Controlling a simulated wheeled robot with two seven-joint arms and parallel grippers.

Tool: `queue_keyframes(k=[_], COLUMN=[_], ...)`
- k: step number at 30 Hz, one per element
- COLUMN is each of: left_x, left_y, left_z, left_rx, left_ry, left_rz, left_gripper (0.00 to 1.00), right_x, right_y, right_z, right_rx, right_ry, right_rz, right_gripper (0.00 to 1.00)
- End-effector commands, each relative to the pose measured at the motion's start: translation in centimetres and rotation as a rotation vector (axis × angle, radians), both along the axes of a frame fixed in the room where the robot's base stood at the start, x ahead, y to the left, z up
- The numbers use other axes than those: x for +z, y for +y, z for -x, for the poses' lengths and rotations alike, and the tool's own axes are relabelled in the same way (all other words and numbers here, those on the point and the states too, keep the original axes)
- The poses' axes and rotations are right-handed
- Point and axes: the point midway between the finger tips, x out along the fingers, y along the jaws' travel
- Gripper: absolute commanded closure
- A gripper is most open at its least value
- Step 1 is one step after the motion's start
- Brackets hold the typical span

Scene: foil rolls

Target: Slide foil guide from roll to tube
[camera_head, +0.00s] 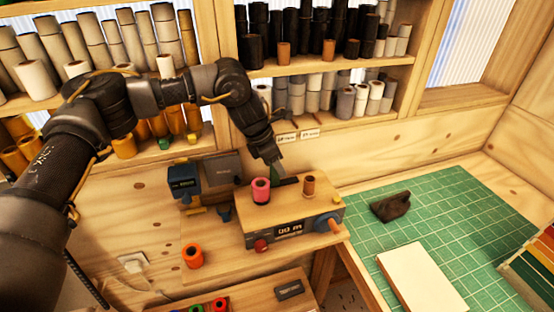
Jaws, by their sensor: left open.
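A wooden machine (300,213) with a display, a blue knob and a red knob stands on the wooden bench. A pink roll (261,191) stands upright at the left of its top. A narrow brown tube (309,186) stands upright at the right. A dark green strip (286,182) lies between them; I cannot tell whether it is the foil guide. My left gripper (278,168) points down just behind the gap between roll and tube, near the strip. It is open. Whether it touches anything is unclear. My right gripper is out of view.
An orange roll (193,255) stands left of the machine, below a small blue device (184,181). A green cutting mat (455,215) at right holds a dark crumpled item (390,206) and a pale board (421,279). Shelves of rolls (330,62) line the back wall.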

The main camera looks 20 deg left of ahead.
Motion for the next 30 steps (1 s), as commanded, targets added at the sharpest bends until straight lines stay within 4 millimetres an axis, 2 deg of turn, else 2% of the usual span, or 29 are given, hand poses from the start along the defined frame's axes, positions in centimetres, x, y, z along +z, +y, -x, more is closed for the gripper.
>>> queue_keyframes(k=[3,7,17,25,30], left_x=[-0.1,-0.1,-0.1,-0.2,-0.4], left_y=[0.0,0.0,0.0,-0.1,-1.2], left_z=[0.0,0.0,0.0,0.0,-0.4], left_rx=[0.0,0.0,0.0,0.0,-0.001], left_ry=[-0.001,-0.001,0.0,0.001,-0.001], left_rz=[0.0,0.0,0.0,-0.001,-0.002], left_gripper=[0.59,0.59,1.0,1.0,1.0], right_x=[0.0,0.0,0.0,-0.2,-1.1], right_y=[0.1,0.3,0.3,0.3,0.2], right_z=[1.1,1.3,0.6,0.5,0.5], right_rx=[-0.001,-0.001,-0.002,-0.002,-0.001], right_ry=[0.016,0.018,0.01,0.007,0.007], right_rz=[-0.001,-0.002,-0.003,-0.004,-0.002], right_gripper=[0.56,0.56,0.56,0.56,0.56])
